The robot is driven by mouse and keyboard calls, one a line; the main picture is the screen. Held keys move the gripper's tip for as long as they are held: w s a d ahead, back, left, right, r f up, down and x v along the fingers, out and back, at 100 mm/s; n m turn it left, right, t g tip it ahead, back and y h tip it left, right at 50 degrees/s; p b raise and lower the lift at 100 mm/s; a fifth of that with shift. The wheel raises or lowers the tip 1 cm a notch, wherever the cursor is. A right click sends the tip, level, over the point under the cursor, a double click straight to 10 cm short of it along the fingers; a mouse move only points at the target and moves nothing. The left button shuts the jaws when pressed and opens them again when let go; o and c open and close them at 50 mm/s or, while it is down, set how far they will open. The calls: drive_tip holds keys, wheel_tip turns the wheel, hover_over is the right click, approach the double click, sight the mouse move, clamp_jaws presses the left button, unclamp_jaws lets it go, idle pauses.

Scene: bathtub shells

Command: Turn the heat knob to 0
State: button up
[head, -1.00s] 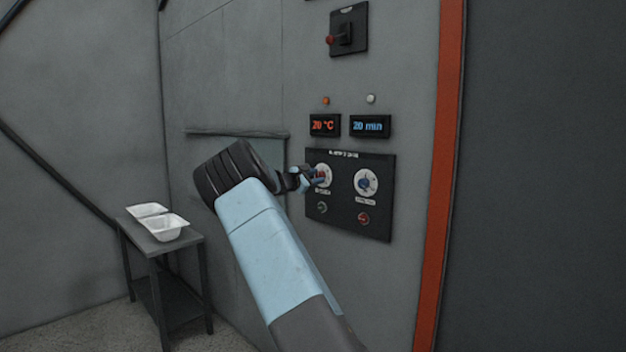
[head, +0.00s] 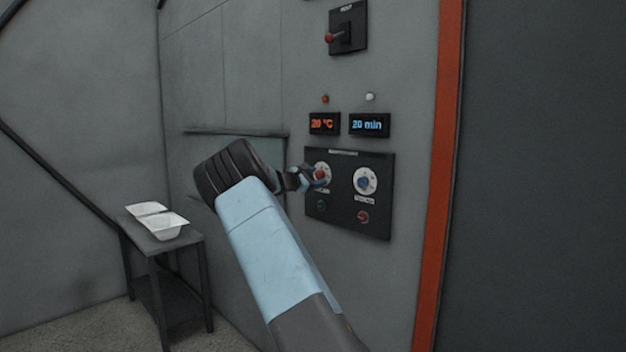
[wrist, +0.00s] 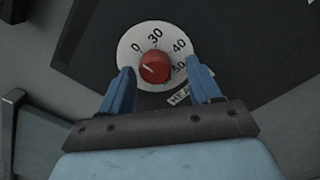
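The red heat knob (wrist: 155,66) sits at the centre of a white dial marked 0, 30, 40 and 50. A small pale mark shows on the left of its face; I cannot tell exactly where it points. In the head view the knob (head: 321,173) is on the dark control panel (head: 343,220). My gripper (wrist: 160,68) is open, one finger on each side of the knob with gaps visible; the head view shows the gripper (head: 310,180) right at the dial. The temperature display (head: 324,123) reads 20 °C.
A second dial with a blue knob (head: 364,182) is to the right, above a small red switch (head: 363,216). A timer display (head: 370,124) reads 20 min. A red-handled lever (head: 340,36) is higher up. White trays (head: 165,226) sit on a side table at left.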

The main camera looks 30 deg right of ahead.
drive_tip(key=shift+a+r, duration=0.1)
drive_tip(key=shift+a, duration=0.35)
drive_tip(key=v, duration=1.3)
drive_tip(key=shift+s+d, duration=0.1)
